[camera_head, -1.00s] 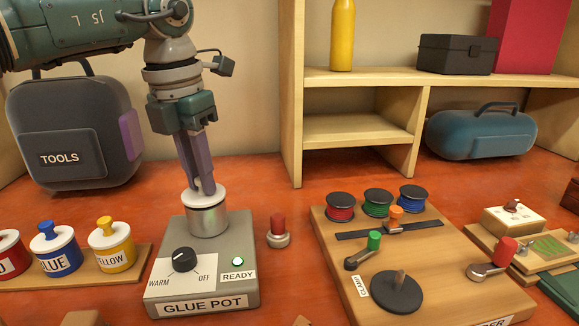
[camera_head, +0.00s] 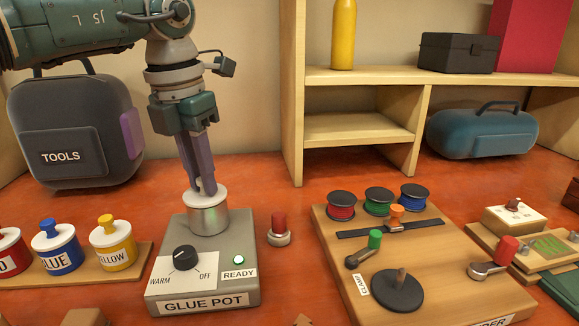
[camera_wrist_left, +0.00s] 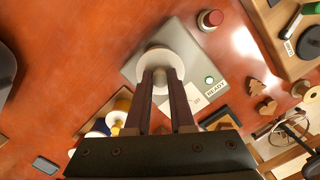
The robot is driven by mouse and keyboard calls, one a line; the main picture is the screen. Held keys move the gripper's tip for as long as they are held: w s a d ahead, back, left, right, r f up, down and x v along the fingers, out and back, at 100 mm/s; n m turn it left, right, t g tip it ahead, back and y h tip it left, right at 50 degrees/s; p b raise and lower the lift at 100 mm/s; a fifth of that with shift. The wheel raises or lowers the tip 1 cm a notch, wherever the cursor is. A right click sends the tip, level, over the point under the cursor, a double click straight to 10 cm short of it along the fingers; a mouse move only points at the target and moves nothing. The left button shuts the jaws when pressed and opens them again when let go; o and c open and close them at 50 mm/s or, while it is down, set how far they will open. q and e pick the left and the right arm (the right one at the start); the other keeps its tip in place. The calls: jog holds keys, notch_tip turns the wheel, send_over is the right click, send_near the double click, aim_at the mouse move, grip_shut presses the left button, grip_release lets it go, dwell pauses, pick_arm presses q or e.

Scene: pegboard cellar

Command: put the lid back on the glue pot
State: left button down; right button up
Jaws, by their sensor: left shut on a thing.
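The glue pot (camera_head: 209,219) is a silver cylinder standing upright on a grey base (camera_head: 240,285) labelled GLUE POT. The white round lid (camera_head: 193,197) covers its top, looks level, and shows no clear gap at the rim. My left gripper (camera_head: 208,190) points down from above and is shut at the middle of the lid. The fingers hide the part they grip. The left wrist view also shows the lid (camera_wrist_left: 160,53) under the two dark fingers (camera_wrist_left: 160,75). My right gripper is in neither view.
The base carries a black knob (camera_head: 185,258) and a green lamp (camera_head: 238,261) by a READY label. A red-topped peg (camera_head: 279,230) stands just right. Lidded paint pots (camera_head: 112,244) stand left. A wooden board with spools (camera_head: 377,203) lies right. A TOOLS bag (camera_head: 75,130) stands behind.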

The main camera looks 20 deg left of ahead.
pick_arm(q)
jog(key=shift+c, duration=1.1)
grip_release()
jog(key=shift+r+p, duration=3)
jog(key=shift+r, duration=0.5)
jog(key=shift+c, duration=0.3)
grip_shut()
jog(key=shift+f, duration=0.1)
